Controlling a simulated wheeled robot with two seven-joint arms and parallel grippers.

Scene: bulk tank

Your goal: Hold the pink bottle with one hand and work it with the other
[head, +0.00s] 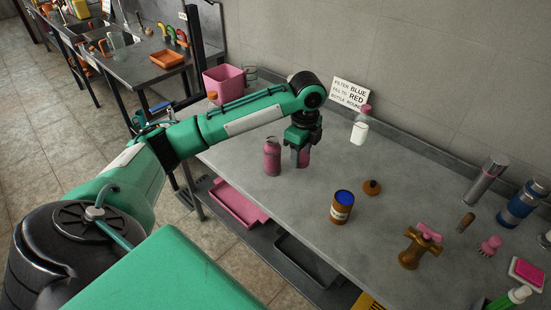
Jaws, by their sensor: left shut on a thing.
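My left gripper (302,158) points down at the table and is shut on a pink thing (304,159), which is mostly hidden by the fingers. I cannot tell its full shape. A dull pink bottle (272,157) with a narrower top stands upright just left of the gripper. A clear and white bottle (360,130) with a pink top stands behind and to the right, near the wall. My right gripper is not in view.
On the grey table (330,178) stand a brown jar with blue contents (341,206), a brown lid (372,187), a brass tap with a pink handle (412,250) and a steel flask (484,181). A pink bin (224,84) and a sign (348,94) are at the back.

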